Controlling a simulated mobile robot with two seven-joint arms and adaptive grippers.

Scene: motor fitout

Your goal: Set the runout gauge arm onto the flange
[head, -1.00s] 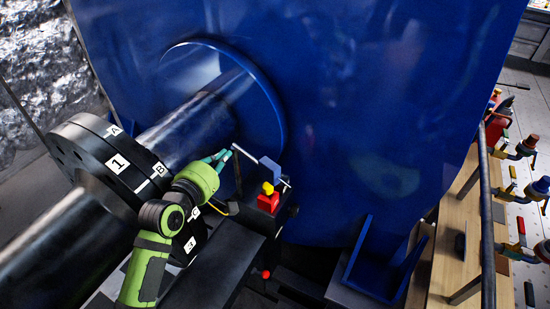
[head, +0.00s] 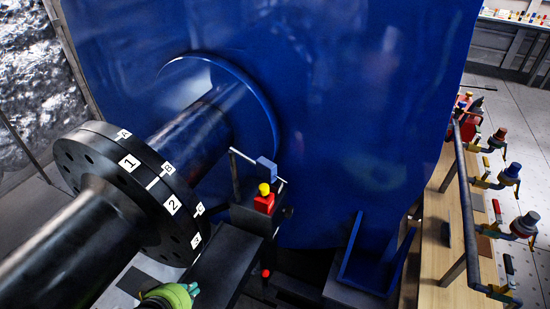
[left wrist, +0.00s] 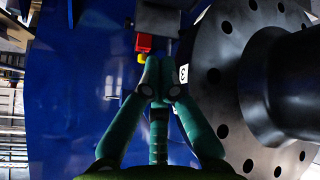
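The runout gauge stands beside the shaft in the head view. It has a red base (head: 263,204), a yellow knob (head: 264,189), a blue block (head: 267,170) and a thin silver arm (head: 243,158) whose left end is near the shaft. I cannot tell whether the arm touches anything. The black flange (head: 110,185) carries white number and letter labels. My left gripper (head: 191,289) is low in the head view, apart from the gauge. In the left wrist view its teal fingers (left wrist: 158,75) converge at the tips with nothing visible between them. The red base (left wrist: 144,42) shows beyond them. My right gripper is not seen.
The large blue motor housing (head: 340,110) fills the back. The shaft (head: 195,125) runs from it through the flange. A dark beam (head: 215,265) lies below the gauge. A wooden bench (head: 450,235) with a rail and clamps is at the right.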

